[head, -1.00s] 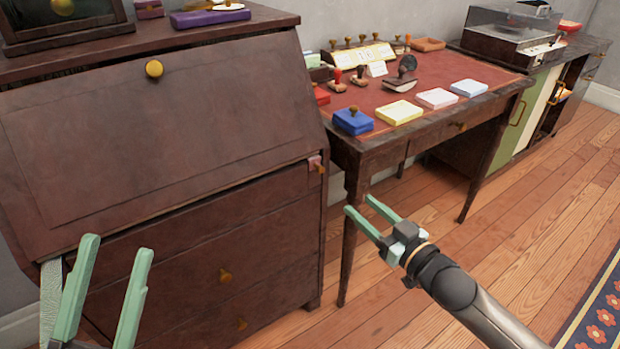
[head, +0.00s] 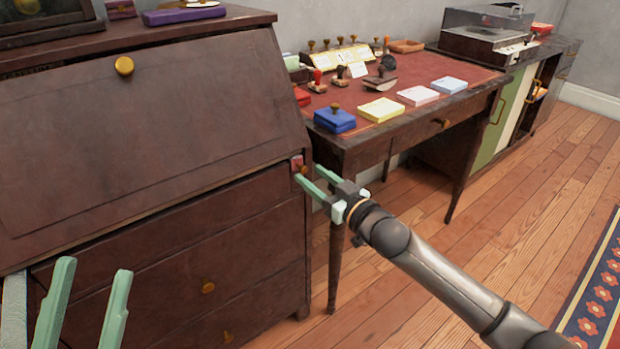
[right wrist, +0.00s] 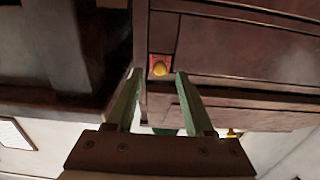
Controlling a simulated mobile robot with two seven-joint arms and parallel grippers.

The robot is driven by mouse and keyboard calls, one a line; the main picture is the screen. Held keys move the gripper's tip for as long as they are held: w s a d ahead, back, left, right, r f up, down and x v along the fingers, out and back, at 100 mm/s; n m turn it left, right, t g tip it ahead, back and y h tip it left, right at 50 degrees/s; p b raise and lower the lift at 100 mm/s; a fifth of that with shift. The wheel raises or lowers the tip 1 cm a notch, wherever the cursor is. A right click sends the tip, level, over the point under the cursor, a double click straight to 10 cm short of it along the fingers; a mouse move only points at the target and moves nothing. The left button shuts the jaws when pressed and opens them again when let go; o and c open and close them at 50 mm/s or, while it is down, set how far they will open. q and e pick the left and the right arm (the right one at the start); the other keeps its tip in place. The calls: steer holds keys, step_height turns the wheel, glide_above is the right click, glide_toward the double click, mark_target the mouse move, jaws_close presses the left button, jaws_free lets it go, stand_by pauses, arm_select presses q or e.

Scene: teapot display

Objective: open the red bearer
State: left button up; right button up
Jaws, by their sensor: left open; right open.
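The red bearer (head: 297,162) is a small red-faced block with a brass-coloured knob, at the upper right front of the dark wooden bureau, beside the slanted lid. In the right wrist view the red bearer (right wrist: 154,61) lies just beyond the fingertips, its yellow knob roughly midway between them. My right gripper (head: 308,174) is open and empty, its tips very near the knob; whether they touch it I cannot tell. My left gripper (head: 93,270) is open and empty in front of the bureau's lower left.
The bureau's slanted lid (head: 150,140) is closed, with drawers below. A desk (head: 445,108) with stamps and coloured pads stands close on the right, its front leg near my right gripper. Wooden floor (head: 420,235) is free in front.

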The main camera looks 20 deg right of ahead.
steer(key=shift+x, duration=0.9)
steer(key=shift+c, duration=0.4)
jaws_close()
stand_by(0.5)
